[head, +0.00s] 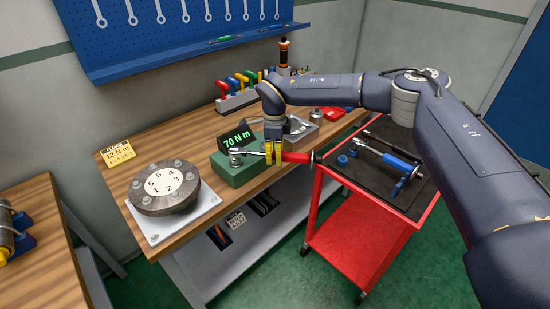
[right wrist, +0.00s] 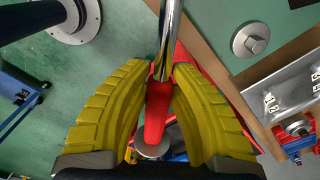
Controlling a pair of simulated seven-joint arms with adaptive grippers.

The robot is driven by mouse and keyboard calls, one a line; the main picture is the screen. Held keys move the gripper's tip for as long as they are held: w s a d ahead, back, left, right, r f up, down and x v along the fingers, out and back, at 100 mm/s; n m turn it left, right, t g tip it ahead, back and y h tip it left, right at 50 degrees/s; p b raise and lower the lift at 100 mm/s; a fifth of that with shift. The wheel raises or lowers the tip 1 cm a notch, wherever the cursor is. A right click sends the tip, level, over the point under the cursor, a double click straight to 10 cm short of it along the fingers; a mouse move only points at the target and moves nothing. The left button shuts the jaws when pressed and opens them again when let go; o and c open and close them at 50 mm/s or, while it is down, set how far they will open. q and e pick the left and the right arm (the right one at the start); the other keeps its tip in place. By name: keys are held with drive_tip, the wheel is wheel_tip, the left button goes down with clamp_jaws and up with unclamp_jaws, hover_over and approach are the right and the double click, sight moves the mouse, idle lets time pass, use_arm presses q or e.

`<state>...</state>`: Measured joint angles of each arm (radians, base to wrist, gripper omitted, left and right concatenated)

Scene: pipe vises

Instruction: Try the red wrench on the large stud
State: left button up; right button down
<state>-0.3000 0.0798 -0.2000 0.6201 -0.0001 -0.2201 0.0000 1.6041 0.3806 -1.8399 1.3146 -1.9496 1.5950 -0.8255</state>
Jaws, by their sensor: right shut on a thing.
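My right gripper (head: 273,152) has yellow fingers and is shut on the red wrench (head: 298,157) near the front of its red handle. In the right wrist view, the fingers (right wrist: 158,85) close around the red handle (right wrist: 157,112), and its chrome shaft runs out of the top edge. In the head view, the wrench head is at the green block (head: 240,172) with the 70 N m display (head: 237,140). I cannot tell whether it touches anything there. A hex stud (right wrist: 250,39) shows beside the shaft in the wrist view. My left gripper is not visible.
A round numbered flange (head: 164,189) with several bolts stands on a white plate at the bench's left. A rack of coloured tools (head: 238,97) is behind. The red cart (head: 350,237) on the right holds a blue-handled tool (head: 399,164). A yellow 12 N m card (head: 118,155) is at left.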

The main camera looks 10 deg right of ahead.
drive_tip(key=shift+r, duration=2.25)
